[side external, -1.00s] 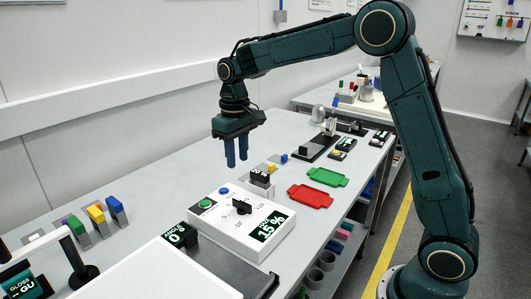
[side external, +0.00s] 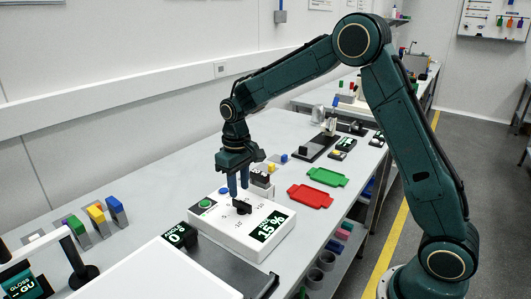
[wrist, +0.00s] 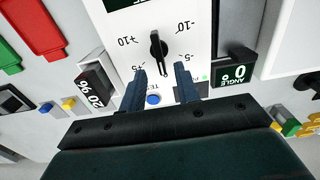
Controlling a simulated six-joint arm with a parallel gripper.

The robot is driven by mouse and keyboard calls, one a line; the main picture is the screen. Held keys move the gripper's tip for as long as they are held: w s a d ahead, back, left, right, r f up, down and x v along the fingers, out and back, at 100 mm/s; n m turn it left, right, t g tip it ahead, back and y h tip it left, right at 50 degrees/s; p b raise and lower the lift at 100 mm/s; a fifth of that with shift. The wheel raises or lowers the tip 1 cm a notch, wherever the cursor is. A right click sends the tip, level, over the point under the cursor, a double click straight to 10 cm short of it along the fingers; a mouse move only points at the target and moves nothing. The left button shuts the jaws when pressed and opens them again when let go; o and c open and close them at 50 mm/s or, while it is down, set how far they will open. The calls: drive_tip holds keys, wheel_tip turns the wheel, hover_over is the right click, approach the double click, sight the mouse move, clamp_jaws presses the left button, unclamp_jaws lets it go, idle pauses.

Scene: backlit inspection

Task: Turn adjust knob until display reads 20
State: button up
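The adjust knob (side external: 242,207) is a black bar-shaped knob on top of a white instrument box (side external: 220,226). In the wrist view the knob (wrist: 158,48) has a dial around it marked +10, +5, -5 and -10. The box's dark display (side external: 269,226) reads 15 % in the side view. My gripper (side external: 238,197) points down just above the knob. In the wrist view my gripper (wrist: 160,71) is open, with clear space between its fingers, and the knob's near end lies between the tips. Whether a finger touches it, I cannot tell.
A display reading ANGLE 0° (side external: 177,236) stands beside the box. Colored blocks (side external: 97,214) stand to the left.

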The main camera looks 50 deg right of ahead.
sight(240, 200)
drive_tip(key=shift+f, duration=2.5)
clamp_jaws()
